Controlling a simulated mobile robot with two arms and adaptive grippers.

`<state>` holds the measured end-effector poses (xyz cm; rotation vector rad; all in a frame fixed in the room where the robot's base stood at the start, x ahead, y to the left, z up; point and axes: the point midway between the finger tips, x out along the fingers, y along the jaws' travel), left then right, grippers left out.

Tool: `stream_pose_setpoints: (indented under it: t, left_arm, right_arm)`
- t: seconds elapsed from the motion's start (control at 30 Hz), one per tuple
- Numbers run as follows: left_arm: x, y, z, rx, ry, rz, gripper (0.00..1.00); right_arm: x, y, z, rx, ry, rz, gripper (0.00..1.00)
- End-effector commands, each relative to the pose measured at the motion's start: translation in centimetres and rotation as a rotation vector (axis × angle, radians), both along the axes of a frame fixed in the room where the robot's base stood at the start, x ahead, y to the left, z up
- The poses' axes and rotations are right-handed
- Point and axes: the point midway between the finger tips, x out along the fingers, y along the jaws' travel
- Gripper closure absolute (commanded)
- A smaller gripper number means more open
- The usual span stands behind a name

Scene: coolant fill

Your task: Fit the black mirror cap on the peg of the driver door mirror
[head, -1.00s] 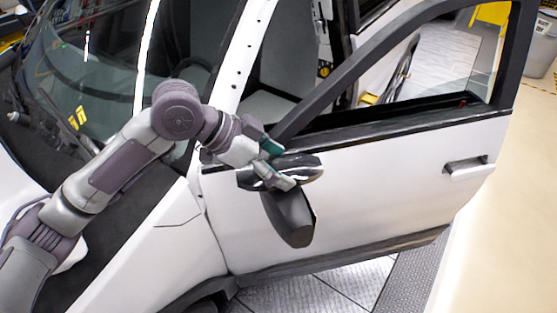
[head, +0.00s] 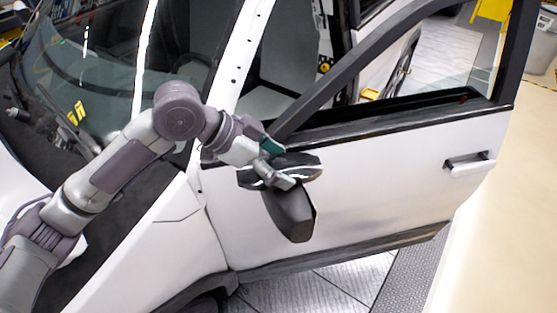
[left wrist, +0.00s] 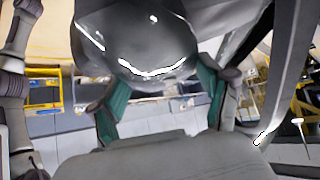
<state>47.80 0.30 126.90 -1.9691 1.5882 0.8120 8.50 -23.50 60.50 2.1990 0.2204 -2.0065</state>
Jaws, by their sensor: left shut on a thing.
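The glossy black mirror cap (head: 306,168) is at the driver door mirror (head: 291,217) in the head view, against the upper part of the dark grey housing. My left gripper (head: 277,164) is shut on the cap, with one teal-padded finger behind it and one in front. In the left wrist view the cap (left wrist: 145,42) fills the upper middle, at the ends of the teal pads of my left gripper (left wrist: 163,82). The peg is hidden, so I cannot tell whether the cap is seated on it. My right gripper is not in view.
The white driver door (head: 390,180) stands open, with its black window frame (head: 370,65) rising close behind the gripper. The windshield (head: 95,75) and the white fender (head: 170,235) lie left of the mirror. The floor (head: 510,210) right of the door is clear.

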Motion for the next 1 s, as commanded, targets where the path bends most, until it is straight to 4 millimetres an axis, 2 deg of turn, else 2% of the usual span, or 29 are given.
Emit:
stream_pose_setpoints:
  t: [0.47,0.5,0.6,1.0]
  left_arm:
    - [0.0,0.0,-1.3,0.001,0.002,0.000,0.58]
    - [0.0,0.0,-1.2,0.001,0.001,0.001,0.15]
    - [0.0,0.0,-1.2,0.000,0.001,0.001,0.00]
    - [0.0,0.3,-0.8,0.000,0.000,0.001,0.00]
  right_arm:
    - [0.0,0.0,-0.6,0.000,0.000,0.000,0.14]
    - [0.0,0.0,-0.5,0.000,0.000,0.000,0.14]
    - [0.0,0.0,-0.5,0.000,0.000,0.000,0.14]
    - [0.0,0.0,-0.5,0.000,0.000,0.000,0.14]
